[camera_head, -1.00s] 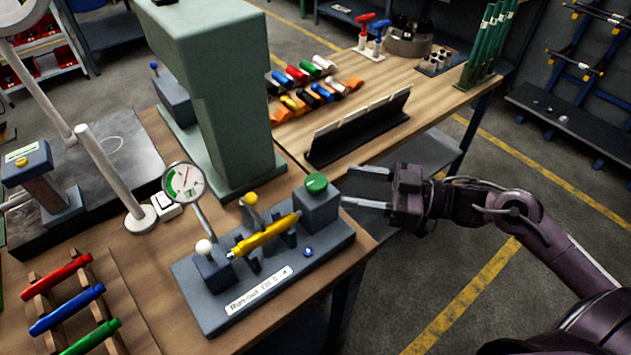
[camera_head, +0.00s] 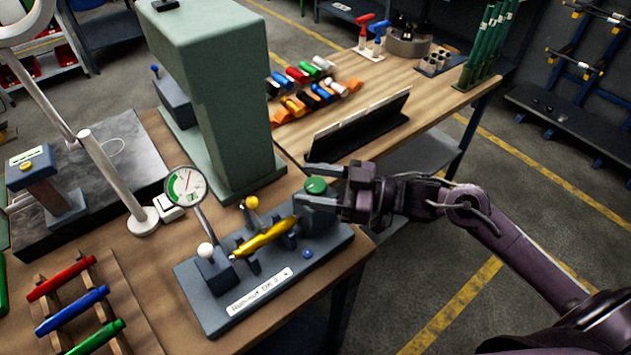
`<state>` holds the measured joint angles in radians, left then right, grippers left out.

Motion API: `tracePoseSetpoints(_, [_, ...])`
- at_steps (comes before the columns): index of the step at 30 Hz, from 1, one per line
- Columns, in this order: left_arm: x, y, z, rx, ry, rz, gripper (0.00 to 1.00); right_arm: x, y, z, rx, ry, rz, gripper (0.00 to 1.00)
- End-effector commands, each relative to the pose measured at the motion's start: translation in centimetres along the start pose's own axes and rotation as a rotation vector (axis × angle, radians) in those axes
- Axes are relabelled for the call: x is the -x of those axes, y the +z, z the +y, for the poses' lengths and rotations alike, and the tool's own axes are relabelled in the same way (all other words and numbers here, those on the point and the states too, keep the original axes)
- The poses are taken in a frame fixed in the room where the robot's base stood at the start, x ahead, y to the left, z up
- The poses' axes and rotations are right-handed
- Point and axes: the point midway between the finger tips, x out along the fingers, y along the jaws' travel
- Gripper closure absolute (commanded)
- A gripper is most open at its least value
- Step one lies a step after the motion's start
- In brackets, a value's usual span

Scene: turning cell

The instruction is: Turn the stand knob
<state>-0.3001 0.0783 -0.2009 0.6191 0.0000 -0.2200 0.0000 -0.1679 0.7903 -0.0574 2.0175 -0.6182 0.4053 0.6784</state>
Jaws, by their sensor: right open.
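The run-out stand (camera_head: 215,315) is a blue-grey fixture at the front edge of the wooden bench. Its green round knob (camera_head: 316,185) sits on top of a grey block at the stand's right end. A yellow shaft (camera_head: 266,237) lies across the stand's supports. A dial gauge (camera_head: 185,186) rises at the stand's left end. My right gripper (camera_head: 314,184) is open, reaching in from the right, with one finger behind the knob and one in front of it. I cannot tell whether the fingers touch the knob or block. My left gripper is not in view.
A tall green machine column (camera_head: 235,110) stands behind the stand. A black angled rack (camera_head: 360,128) is behind my right gripper. Red, blue and green shafts (camera_head: 72,310) rest on a wooden rack at the left. The floor right of the bench is clear.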

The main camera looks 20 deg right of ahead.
Motion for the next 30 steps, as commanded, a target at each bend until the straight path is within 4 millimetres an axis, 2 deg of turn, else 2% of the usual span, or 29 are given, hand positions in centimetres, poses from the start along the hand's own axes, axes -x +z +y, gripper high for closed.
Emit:
tracePoseSetpoints(1, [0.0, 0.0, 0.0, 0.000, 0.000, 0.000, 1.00, 0.0, 0.0, 0.0, 0.000, 0.000, 0.000, 0.42])
tracePoseSetpoints(11, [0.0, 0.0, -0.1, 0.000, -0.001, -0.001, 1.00, 0.0, 0.0, 0.0, 0.000, 0.000, 0.001, 0.85])
tracePoseSetpoints(20, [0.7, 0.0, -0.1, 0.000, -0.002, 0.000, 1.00, 0.0, -0.2, -0.1, -0.004, 0.038, 0.002, 0.85])
tracePoseSetpoints(30, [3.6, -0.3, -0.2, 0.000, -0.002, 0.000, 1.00, 0.0, -0.5, -0.2, -0.009, 0.264, 0.003, 0.85])
